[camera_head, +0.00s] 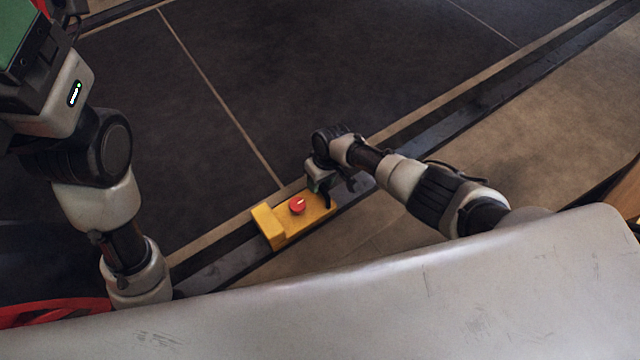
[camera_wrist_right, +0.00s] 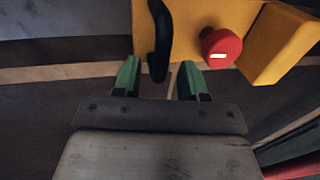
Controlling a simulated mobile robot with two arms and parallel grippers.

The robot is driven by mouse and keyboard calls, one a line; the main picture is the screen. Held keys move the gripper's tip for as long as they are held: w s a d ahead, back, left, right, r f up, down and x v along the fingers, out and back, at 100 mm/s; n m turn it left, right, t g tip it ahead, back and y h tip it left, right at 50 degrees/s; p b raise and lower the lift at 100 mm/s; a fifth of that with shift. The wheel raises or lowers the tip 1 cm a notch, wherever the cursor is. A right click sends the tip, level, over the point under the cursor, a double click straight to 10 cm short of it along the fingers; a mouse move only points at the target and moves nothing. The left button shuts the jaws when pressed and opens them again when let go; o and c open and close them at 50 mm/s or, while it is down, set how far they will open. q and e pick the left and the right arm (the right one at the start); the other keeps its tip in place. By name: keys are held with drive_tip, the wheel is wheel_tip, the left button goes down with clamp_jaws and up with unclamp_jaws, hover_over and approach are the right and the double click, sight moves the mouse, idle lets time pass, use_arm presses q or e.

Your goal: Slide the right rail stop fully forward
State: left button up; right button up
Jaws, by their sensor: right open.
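The yellow rail stop (camera_head: 277,234) sits on the dark rail at the lower middle of the head view, with a round red knob (camera_head: 297,205) on top. In the right wrist view the yellow body (camera_wrist_right: 283,40) fills the upper right, beside the red knob (camera_wrist_right: 221,48). A black curved handle (camera_wrist_right: 158,40) hangs at its left end. My right gripper (camera_head: 324,196) is at the stop's right end. In the wrist view its two green-padded fingers (camera_wrist_right: 157,78) are apart, with the handle's tip showing between them; I cannot tell whether they touch it. My left arm rises at the left; its fingers do not show.
The dark rail strip (camera_head: 440,133) runs diagonally to the upper right, clear beyond the stop. Dark floor panels (camera_head: 190,120) lie on the far side and brown floor (camera_head: 540,125) on the near side. A green and red object (camera_wrist_right: 295,150) shows at the wrist view's lower right.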

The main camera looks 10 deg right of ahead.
drive_tip(key=shift+f, duration=0.1)
clamp_jaws()
idle(0.4)
